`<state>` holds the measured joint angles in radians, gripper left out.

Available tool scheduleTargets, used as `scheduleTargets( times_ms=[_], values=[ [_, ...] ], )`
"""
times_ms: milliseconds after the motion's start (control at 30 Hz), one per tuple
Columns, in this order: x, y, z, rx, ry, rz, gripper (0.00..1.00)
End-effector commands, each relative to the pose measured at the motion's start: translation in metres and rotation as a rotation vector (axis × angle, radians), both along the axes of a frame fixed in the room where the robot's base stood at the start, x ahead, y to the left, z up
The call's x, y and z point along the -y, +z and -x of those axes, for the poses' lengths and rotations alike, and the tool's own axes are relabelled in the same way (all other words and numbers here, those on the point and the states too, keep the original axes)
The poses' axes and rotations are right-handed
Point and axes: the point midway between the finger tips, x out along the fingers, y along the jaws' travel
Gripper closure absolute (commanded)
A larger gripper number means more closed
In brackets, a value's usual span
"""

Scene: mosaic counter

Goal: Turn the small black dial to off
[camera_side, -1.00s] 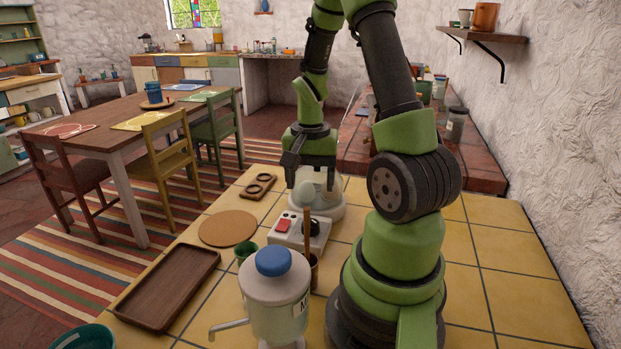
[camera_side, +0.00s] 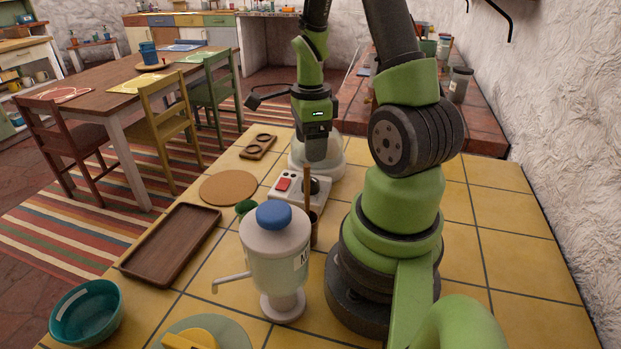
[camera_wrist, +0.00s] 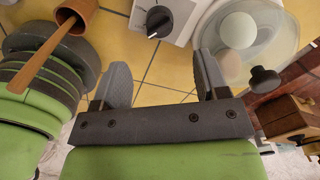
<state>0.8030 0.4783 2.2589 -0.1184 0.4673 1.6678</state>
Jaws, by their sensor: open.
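The small black dial (camera_side: 322,185) sits on a white control box (camera_side: 299,201) that also has a red switch (camera_side: 283,184). In the wrist view the dial (camera_wrist: 159,20) is at the top centre, with a pale mark near its lower edge; I cannot read its setting. My gripper (camera_side: 316,157) is above and behind the box in the side view, pointing down. In the wrist view its two fingers (camera_wrist: 162,72) are spread wide with nothing between them. The dial lies beyond the fingertips, apart from them.
A clear round bowl (camera_side: 334,171) stands just behind the box. A wooden-handled utensil in a brown cup (camera_wrist: 72,15) stands close to the dial. A blue-lidded dispenser (camera_side: 276,250), green cup (camera_side: 245,207), cork mat (camera_side: 228,187) and wooden tray (camera_side: 172,243) are nearby. Yellow tiles at right are clear.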

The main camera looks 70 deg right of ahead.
Motion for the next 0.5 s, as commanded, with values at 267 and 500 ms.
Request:
scheduleTargets(
  times_ms=[267,500],
  values=[
    [-0.001,-0.047,0.001,-0.005,0.004,-0.006,0.33],
    [-0.001,-0.079,0.001,-0.001,0.003,-0.003,0.33]
  ],
)
